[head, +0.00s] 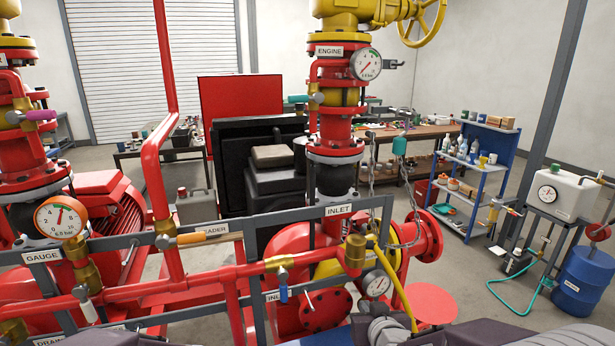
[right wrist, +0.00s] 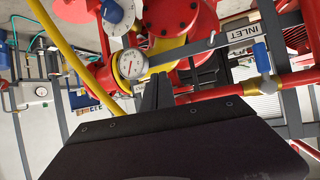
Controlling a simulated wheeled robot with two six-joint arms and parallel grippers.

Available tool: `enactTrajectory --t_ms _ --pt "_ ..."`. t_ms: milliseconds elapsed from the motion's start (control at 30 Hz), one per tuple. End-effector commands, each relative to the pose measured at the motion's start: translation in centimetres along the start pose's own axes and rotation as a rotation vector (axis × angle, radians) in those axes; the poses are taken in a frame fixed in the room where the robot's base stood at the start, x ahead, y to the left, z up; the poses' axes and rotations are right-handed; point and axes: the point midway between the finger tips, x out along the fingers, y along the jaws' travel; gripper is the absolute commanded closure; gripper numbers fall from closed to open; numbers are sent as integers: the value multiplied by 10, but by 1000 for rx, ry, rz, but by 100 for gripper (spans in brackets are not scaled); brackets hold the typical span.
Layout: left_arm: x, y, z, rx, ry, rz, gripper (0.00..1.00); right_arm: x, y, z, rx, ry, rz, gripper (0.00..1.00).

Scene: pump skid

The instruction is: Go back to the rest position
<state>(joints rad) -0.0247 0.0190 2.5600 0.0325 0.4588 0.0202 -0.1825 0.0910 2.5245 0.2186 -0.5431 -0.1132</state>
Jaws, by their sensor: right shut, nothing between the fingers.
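My right gripper (head: 362,325) is at the bottom of the head view, in front of the skid's piping and just left of a small white dial gauge (head: 376,284). In the right wrist view its dark fingers (right wrist: 158,88) are together, with nothing between them. The same gauge (right wrist: 132,64) shows just left of the fingertips there. I cannot tell whether the fingers touch anything. My left gripper is not in view.
Close in front are a grey rail with an INLET plate (head: 339,210), red pipes (head: 190,290), a blue-handled valve (head: 283,285) and a yellow hose (head: 398,285). A red flange (head: 428,236) is behind. A blue drum (head: 582,280) stands on the floor at right.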

Motion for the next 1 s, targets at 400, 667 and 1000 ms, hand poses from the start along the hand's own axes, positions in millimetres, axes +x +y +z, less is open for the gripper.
enactTrajectory --t_ms 400,667,1000 --pt "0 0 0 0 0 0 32 -109 34 189 56 -913 29 100" --pt "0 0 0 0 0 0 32 -118 33 196 67 -960 33 100" --pt "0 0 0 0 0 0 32 -118 33 196 67 -960 33 100"
